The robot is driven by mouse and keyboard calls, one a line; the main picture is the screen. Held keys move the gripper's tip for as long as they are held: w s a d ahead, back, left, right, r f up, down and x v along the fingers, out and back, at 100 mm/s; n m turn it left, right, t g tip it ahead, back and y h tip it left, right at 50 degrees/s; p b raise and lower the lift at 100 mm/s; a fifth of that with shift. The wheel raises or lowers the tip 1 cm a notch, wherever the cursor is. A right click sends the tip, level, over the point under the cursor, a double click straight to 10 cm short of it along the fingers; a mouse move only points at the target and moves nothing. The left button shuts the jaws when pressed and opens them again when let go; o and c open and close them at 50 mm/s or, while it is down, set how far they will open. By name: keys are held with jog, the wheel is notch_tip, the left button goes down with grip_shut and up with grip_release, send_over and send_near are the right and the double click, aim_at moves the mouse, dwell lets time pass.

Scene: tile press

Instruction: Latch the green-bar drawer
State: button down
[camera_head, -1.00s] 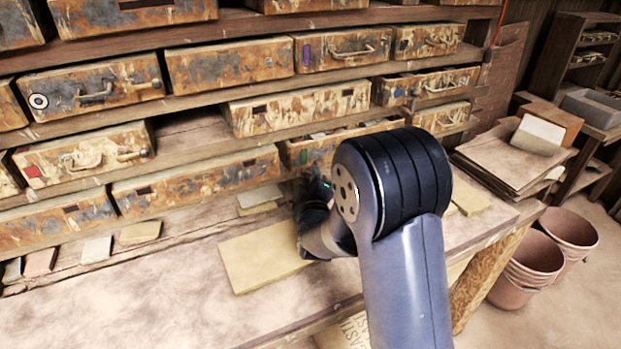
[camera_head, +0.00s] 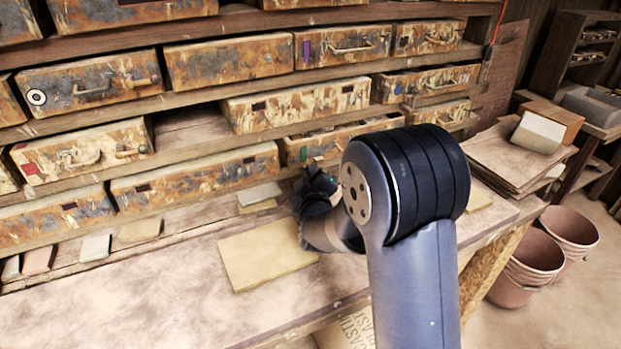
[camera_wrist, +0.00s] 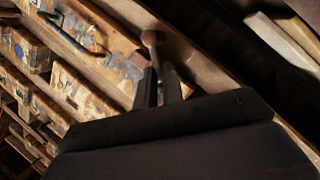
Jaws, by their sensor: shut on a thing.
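The green-bar drawer (camera_head: 330,148) is in the lower middle of the rack in the head view, with a small green mark at the left of its front. It stands out from the rack, with its open top and some contents showing. My gripper (camera_head: 318,182) is low in front of its left part, its fingertips hidden by my wrist. In the wrist view my gripper (camera_wrist: 158,84) is shut at the lower end of a brownish peg-like knob (camera_wrist: 151,42), beside a mottled drawer front. A dark bar handle (camera_wrist: 72,36) shows farther left. No green bar shows there.
Mottled drawers, such as the red-marked one (camera_head: 80,155), fill the rack around it. A tan slab (camera_head: 262,254) lies on the dusty bench (camera_head: 150,300). Stacked boards (camera_head: 515,155) stand at the right, with pink buckets (camera_head: 535,265) on the floor. The left bench top is mostly clear.

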jog(key=shift+d+r+m, duration=0.15)
jog(key=shift+r+m, duration=0.1)
jog(key=shift+m, duration=0.35)
jog(key=c, duration=1.5)
grip_release()
jog(key=shift+s, duration=0.1)
jog(key=s, duration=0.3)
jog(key=s+b, duration=0.1)
jog(key=s, duration=0.3)
jog(key=s+r, duration=0.1)
jog(key=s, duration=0.2)
jog(key=shift+s+d+b, duration=0.15)
jog(key=shift+s+b, duration=0.1)
jog(key=shift+b, duration=0.1)
